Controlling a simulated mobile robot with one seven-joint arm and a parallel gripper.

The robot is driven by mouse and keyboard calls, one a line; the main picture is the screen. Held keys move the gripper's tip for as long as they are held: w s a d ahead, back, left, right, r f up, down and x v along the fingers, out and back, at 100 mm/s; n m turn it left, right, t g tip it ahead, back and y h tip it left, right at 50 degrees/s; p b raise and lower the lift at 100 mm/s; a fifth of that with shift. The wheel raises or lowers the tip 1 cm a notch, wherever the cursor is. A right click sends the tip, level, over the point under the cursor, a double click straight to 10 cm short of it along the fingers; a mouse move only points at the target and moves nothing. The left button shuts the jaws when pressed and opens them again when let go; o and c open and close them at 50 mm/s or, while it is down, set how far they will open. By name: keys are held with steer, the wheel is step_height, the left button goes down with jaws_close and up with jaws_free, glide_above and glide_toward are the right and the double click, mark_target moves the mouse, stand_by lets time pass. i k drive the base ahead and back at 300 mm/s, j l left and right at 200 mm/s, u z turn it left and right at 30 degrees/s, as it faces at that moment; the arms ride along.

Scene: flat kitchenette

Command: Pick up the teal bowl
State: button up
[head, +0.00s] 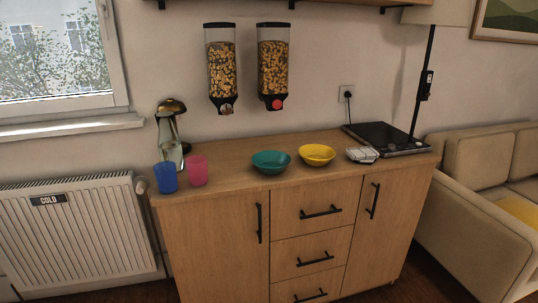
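The teal bowl (271,162) stands upright on the wooden counter, close to its front edge and near the middle. It looks empty. A yellow bowl stands just to its right, with a small gap between them. My gripper is not in view in the head view.
On the wooden counter (227,155) are a blue cup (165,178), a pink cup (198,171), a yellow bowl (317,154), a white item (362,155) and a dark hob-like appliance (386,139). Two cereal dispensers (221,70) hang above. A sofa (480,200) stands at right.

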mark_target(268, 163)
steer(key=i+z, duration=0.1)
steer(key=i, duration=0.55)
steer(key=i+j+z, duration=0.1)
steer(key=i, duration=0.55)
